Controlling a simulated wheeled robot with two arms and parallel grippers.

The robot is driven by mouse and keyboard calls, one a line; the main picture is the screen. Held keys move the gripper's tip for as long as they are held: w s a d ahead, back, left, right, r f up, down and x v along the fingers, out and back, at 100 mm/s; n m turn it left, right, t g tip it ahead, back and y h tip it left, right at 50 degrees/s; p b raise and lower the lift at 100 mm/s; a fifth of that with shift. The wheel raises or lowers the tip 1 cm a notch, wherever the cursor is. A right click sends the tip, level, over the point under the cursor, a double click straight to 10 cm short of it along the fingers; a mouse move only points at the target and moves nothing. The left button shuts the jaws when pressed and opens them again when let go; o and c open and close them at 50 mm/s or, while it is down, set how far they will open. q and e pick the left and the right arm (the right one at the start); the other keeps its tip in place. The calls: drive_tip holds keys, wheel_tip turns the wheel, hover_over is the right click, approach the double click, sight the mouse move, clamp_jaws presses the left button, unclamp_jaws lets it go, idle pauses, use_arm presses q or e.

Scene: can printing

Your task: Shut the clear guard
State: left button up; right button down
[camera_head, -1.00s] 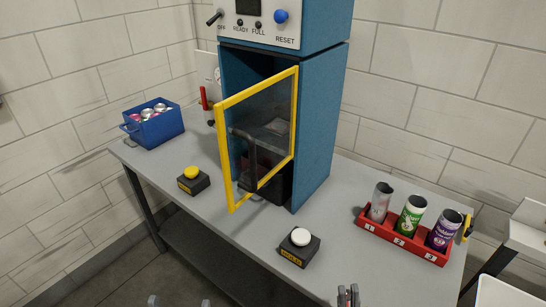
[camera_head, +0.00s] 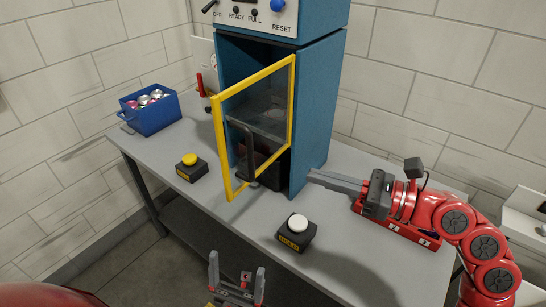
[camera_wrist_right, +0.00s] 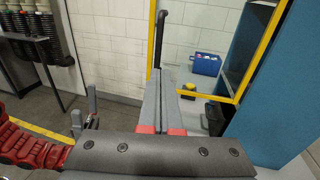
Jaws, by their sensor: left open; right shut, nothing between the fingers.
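The clear guard (camera_head: 292,110) is a see-through panel in a yellow frame with a dark bar handle (camera_head: 249,150). It stands swung partly out from the front of the blue machine (camera_head: 318,115). My right gripper (camera_head: 312,178) is shut and empty beside the machine's lower right side, apart from the handle in the head view. In the right wrist view its fingers (camera_wrist_right: 160,75) point toward the yellow frame (camera_wrist_right: 152,42) and the handle (camera_wrist_right: 162,20); contact cannot be told. My left gripper (camera_head: 237,272) is open and empty at the bottom, in front of the table.
A yellow button box (camera_head: 191,168) and a white-topped button box (camera_head: 295,232) stand on the grey table (camera_head: 225,215). A blue bin (camera_head: 150,113) with cans is at the left. My right arm largely covers the red tray (camera_head: 395,229) at the right.

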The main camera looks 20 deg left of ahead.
drive_tip(key=w+a+p, duration=0.1)
drive_tip(key=a+p, duration=0.4)
drive_tip(key=a, duration=0.5)
drive_tip(key=shift+a, duration=0.4)
drive_tip(key=shift+w+f, duration=0.1)
drive_tip(key=shift+f, duration=0.05)
